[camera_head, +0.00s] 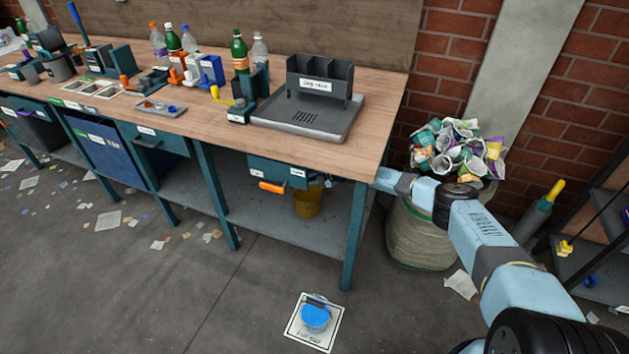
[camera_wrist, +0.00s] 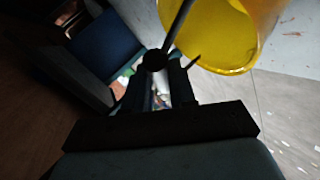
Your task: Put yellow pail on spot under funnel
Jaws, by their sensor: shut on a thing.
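The yellow pail (camera_head: 307,205) is under the bench, in the shade below a teal box with an orange handle. In the wrist view the pail (camera_wrist: 225,40) is large at the upper right, tilted in the picture, with its rim close to my fingers. My gripper (camera_wrist: 160,85) is shut at a thin dark rod with a round dark knob, which looks like the pail's handle. In the head view my gripper is hidden behind the bench's right end. I cannot make out a funnel clearly.
The bench (camera_head: 330,158) carries a grey drip rack (camera_head: 318,82), bottles and tools. Its legs and lower shelf (camera_head: 270,220) surround the pail. A full sack (camera_head: 415,235) stands right of the bench, near my arm. The floor in front is mostly clear, with scattered paper.

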